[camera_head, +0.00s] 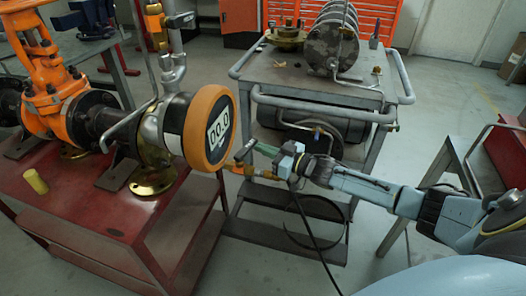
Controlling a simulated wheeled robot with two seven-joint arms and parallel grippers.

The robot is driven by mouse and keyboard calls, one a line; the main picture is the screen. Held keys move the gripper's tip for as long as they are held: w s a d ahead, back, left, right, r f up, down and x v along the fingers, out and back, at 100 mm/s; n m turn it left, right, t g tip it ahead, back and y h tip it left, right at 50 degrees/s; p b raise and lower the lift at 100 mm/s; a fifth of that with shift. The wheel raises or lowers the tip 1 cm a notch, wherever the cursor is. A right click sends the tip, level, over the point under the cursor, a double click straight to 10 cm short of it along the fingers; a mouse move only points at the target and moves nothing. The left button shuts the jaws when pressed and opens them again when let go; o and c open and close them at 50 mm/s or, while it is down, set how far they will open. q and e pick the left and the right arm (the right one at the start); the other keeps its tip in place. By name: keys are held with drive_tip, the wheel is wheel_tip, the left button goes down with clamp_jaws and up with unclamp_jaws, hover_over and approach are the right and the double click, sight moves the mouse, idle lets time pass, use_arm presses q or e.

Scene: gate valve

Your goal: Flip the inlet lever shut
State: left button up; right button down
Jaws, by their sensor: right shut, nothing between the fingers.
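A small brass valve (258,174) sits low beside the cart, right of the round orange-rimmed gauge. A grey lever (244,150) angles up from it. A second brass valve (154,20) with a grey lever (180,19) stands on the upright pipe at the top; its lever points right. No label shows which is the inlet lever. My right gripper (262,150) reaches in from the right, shut and empty, with its greenish fingertips close to the low lever. I cannot tell whether they touch it. My left gripper is out of view.
A red table (80,215) carries the orange gate valve (52,85). A grey cart (335,85) with a compressor tank stands behind. A black cable hangs below the gripper.

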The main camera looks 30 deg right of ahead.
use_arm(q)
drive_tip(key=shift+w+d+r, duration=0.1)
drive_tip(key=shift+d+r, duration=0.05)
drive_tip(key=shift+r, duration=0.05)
use_arm(e)
drive_tip(key=shift+w+a, duration=0.15)
drive_tip(key=shift+w, duration=0.1)
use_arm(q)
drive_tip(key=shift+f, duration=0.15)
use_arm(e)
drive_tip(key=shift+w, duration=1.05)
use_arm(q)
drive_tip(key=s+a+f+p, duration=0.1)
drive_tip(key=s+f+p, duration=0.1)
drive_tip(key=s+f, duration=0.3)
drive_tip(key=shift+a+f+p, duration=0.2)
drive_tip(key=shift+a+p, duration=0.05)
drive_tip(key=shift+p, duration=0.05)
use_arm(e)
drive_tip(key=s+d, duration=0.9)
drive_tip(key=s, duration=0.1)
drive_tip(key=shift+s+d, duration=0.15)
drive_tip(key=shift+s, duration=0.15)
